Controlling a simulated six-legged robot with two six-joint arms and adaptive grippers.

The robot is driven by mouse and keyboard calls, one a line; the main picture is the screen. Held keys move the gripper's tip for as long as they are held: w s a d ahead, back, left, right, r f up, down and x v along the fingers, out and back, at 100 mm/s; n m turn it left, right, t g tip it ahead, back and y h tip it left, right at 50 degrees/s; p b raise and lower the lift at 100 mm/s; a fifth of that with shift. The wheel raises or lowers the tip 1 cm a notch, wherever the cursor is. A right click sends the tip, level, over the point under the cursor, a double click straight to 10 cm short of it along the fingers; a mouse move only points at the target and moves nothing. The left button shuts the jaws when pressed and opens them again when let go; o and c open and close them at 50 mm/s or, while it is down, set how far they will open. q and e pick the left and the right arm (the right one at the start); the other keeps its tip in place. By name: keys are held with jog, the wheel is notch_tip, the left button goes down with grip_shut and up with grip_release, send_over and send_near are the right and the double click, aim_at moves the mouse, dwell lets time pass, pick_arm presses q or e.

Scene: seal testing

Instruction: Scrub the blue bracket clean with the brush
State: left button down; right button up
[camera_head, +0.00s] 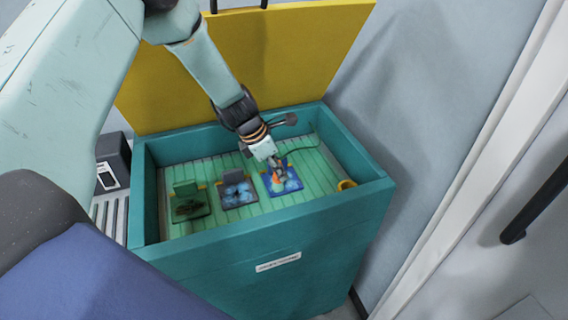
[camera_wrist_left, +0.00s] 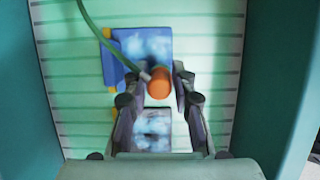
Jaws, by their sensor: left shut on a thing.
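The blue bracket (camera_head: 294,184) lies on the slatted green floor of the teal basin, the rightmost of three brackets. Its flat plate carries pale, foamy patches; it also shows in the left wrist view (camera_wrist_left: 145,41), with an upright blue part at its left. My left gripper (camera_head: 276,165) reaches down over it, shut on the orange brush (camera_head: 277,179). In the left wrist view the fingers (camera_wrist_left: 167,91) flank the brush (camera_wrist_left: 159,83), which is over the plate. Whether its bristles touch the plate is hidden. My right gripper is not in view.
A green bracket (camera_head: 187,200) with a dark patch and a grey-blue bracket (camera_head: 238,191) with pale patches lie to the left. A green hose (camera_wrist_left: 105,38) runs to the brush.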

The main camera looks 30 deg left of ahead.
pick_arm(q)
jog(key=shift+s+a+p, duration=0.7)
jog(key=shift+s+a, duration=0.3)
jog(key=shift+s, duration=0.15)
jog(key=shift+w+d, duration=0.9)
jog(key=shift+w, duration=0.1)
jog(key=shift+w+d, duration=1.15)
jog(key=shift+w, duration=0.15)
jog(key=shift+s+a+p, duration=0.4)
jog(key=shift+s+a, duration=0.7)
jog(key=shift+s, duration=0.1)
jog(key=shift+s+a+p, duration=0.5)
jog(key=shift+s+a, duration=0.45)
jog(key=shift+s, duration=0.15)
jog(key=shift+w+d+f, duration=0.1)
jog(key=shift+w+d, duration=0.95)
jog(key=shift+w, duration=0.05)
jog(key=shift+w+d, duration=1)
jog(key=shift+w, duration=0.2)
